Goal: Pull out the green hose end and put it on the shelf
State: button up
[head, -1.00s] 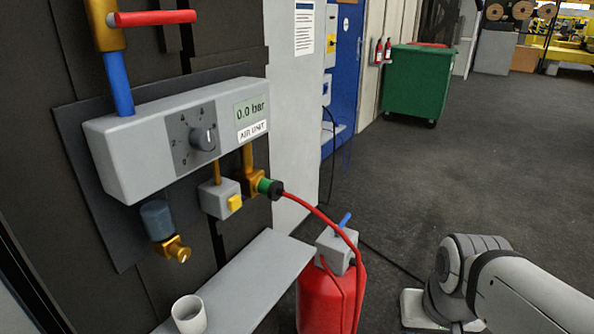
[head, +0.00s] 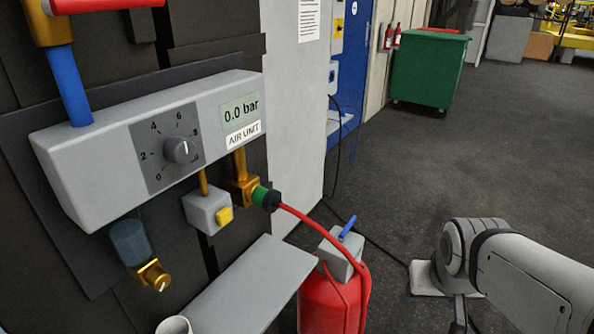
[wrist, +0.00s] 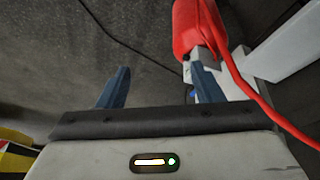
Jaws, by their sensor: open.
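The green hose end (head: 260,195) sits in the brass outlet (head: 240,191) under the right end of the air unit, with a dark collar and a red hose (head: 318,222) running from it down to the red tank. The grey shelf (head: 245,290) is below it, in the lower middle of the head view. My gripper (wrist: 155,88) shows in the wrist view with its two blue fingers apart and nothing between them. The head view shows my arm at the lower right, away from the hose end, but not the gripper.
The air unit (head: 90,160) reads 0.0 bar. A red tank (head: 330,300) with a blue-handled valve stands right of the shelf; it also shows in the wrist view (wrist: 195,28). A white cup (head: 174,326) is on the shelf's near end. Open floor lies to the right.

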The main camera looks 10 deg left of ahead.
jog(key=shift+o, duration=1)
jog(key=w+n+t, duration=0.1)
jog(key=w+t, duration=0.2)
jog(key=w, duration=0.5)
jog(key=shift+w+a+r+n, duration=0.2)
jog(key=shift+a+r+n, duration=0.1)
jog(key=shift+a, duration=0.1)
jog(key=w+a+r+n+t+y, duration=0.2)
jog(key=w+a+n+t+y, duration=0.2)
jog(key=w+a, duration=0.4)
jog(key=n+g+y, duration=0.4)
jog(key=n+y, duration=0.3)
jog(key=y, duration=0.6)
send_near(275, 202)
jog(key=w+a, duration=0.1)
jog(key=w+a+f+p, duration=0.1)
jog(key=shift+w+a, duration=0.1)
jog(key=shift+a, duration=0.2)
jog(key=shift+b+x, duration=0.35)
jog(key=shift+x, duration=4.15)
jog(key=shift+r+b, duration=0.1)
jog(key=shift+b, duration=0.2)
jog(key=shift+c, duration=0.3)
